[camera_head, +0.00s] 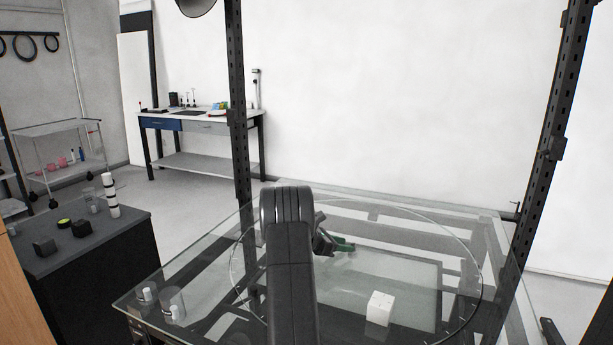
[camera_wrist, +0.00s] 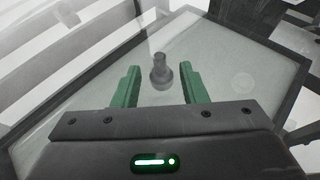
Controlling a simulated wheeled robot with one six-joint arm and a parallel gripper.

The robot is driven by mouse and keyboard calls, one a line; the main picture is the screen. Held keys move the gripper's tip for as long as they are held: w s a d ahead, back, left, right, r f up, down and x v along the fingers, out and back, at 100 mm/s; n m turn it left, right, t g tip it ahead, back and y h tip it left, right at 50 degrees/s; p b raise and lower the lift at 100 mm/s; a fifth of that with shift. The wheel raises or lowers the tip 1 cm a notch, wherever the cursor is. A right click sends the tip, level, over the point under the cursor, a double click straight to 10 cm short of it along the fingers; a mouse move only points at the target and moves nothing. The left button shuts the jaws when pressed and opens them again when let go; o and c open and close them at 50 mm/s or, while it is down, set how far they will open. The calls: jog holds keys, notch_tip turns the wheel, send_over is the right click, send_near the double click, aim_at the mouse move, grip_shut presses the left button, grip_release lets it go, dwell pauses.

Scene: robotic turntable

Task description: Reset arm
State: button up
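My gripper (camera_wrist: 159,69) is open in the wrist view, with its two green fingers well apart. A small grey object (camera_wrist: 160,77) with a round base and a narrower neck shows between the fingertips, over the glass. I cannot tell how far below the fingers it is, and no contact shows. In the head view my arm stands in the middle, and the green fingers (camera_head: 343,245) show just right of it above the round glass turntable (camera_head: 455,285). The grey object cannot be made out there.
A white cube (camera_head: 380,308) sits on the glass, right of my arm. A clear cup (camera_head: 172,304) and a small white cylinder (camera_head: 147,293) stand at the left corner. Dark posts (camera_head: 238,110) rise beside the table. A dark cabinet (camera_head: 95,265) with small items stands left.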

aim_at(353, 243)
jog(key=x, duration=0.5)
jog(key=shift+r+p, duration=0.25)
jog(key=shift+p, duration=0.15)
jog(key=shift+a+r, duration=0.1)
